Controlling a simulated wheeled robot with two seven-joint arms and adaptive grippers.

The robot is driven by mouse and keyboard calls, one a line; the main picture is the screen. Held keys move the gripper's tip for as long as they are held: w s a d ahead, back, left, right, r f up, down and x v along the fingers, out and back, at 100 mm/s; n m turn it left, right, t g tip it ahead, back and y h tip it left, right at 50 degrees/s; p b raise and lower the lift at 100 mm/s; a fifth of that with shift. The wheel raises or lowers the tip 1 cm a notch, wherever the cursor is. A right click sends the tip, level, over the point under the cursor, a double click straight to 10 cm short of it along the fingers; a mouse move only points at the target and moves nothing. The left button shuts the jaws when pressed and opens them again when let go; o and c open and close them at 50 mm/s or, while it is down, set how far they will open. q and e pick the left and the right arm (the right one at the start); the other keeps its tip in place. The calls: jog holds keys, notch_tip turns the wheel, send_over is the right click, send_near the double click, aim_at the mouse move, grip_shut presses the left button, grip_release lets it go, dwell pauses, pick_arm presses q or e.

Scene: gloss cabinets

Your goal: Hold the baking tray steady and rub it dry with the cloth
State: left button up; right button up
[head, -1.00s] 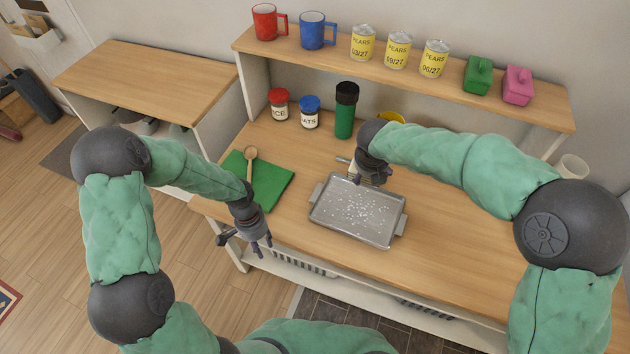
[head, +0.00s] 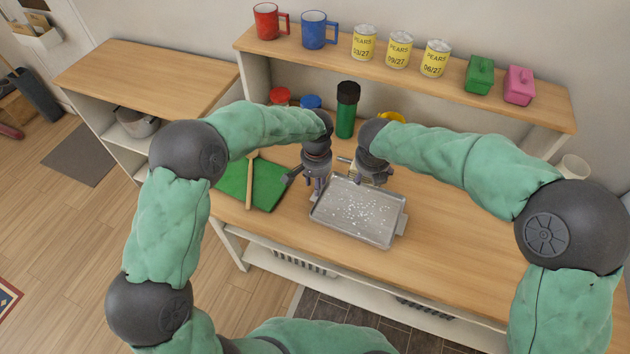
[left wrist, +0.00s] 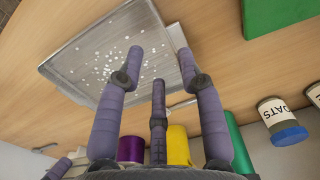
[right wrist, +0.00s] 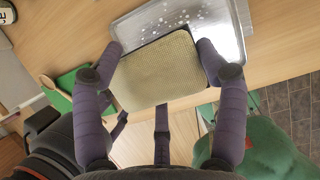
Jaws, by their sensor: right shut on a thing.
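The grey metal baking tray (head: 345,226) lies on the wooden counter, with many white drops scattered on it. It also shows in the left wrist view (left wrist: 80,76). My left gripper (head: 318,192) is just above the tray's left end, its fingers spread with nothing between them; it also shows in the left wrist view (left wrist: 160,62). My right gripper (head: 372,180) is over the tray's back edge, shut on a beige, textured cloth (right wrist: 160,72). In the right wrist view the cloth lies between the fingers, in front of the tray. The tray's left handle is mostly hidden in the head view.
A green bottle with a black lid (head: 346,112) and jars stand behind the tray. A shelf (head: 430,88) runs along the back. The counter right of the tray is clear.

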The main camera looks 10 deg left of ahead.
aim_at(316, 207)
pick_arm(q)
notch_tip(316, 207, down, 11)
jog(key=shift+f, duration=0.2)
dwell(0.3)
jog(key=shift+c, duration=0.3)
grip_shut()
